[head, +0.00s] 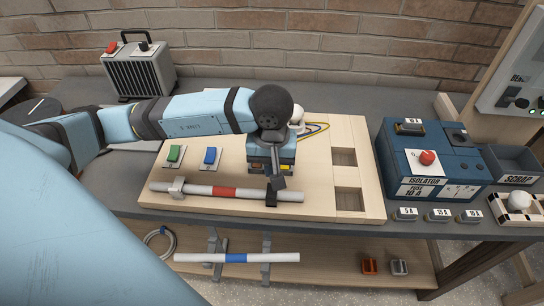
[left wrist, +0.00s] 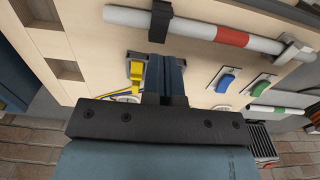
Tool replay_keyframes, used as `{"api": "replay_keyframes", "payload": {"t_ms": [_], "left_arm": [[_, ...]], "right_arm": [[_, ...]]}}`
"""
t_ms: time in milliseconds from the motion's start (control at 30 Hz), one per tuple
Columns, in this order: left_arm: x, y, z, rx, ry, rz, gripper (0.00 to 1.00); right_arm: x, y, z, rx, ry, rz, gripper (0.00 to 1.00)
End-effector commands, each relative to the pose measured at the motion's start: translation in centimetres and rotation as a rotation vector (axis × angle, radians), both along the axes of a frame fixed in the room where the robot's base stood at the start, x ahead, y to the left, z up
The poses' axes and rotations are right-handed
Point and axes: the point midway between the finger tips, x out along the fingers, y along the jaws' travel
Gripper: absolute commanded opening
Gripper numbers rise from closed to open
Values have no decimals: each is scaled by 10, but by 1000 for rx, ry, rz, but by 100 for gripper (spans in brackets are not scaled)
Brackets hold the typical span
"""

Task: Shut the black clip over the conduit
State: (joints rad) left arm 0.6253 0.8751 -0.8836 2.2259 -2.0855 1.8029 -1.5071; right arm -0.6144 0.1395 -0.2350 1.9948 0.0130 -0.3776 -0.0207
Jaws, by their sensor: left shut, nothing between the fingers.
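The white conduit (head: 205,190) with a red band lies along the front of the pale wooden board (head: 330,200). The black clip (head: 271,197) is on the conduit right of the red band. In the left wrist view the clip (left wrist: 161,20) crosses the conduit (left wrist: 196,27); I cannot tell whether its top is fully closed. My left gripper (head: 277,182) is shut and empty, pointing down just behind the clip; in the left wrist view its fingertips (left wrist: 165,60) sit close to the clip. Contact is unclear. My right gripper is in neither view.
A grey clip (head: 177,187) holds the conduit's left end. Green (head: 174,154) and blue (head: 210,157) switches stand on the board, left of my gripper. The blue isolator box (head: 440,165) stands to the right. Another conduit (head: 205,257) with a blue band lies on the lower shelf.

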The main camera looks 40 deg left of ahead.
Motion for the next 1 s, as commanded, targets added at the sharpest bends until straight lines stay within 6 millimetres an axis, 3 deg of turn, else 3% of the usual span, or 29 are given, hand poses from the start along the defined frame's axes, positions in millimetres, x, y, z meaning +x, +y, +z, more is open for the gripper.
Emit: {"api": "replay_keyframes", "payload": {"t_ms": [367, 1000], "left_arm": [[0, 0, 2, 1, -1, 0, 0], [0, 0, 34, 0, 0, 0, 0]], "right_arm": [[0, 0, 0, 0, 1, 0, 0], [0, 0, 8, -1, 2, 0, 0]]}}
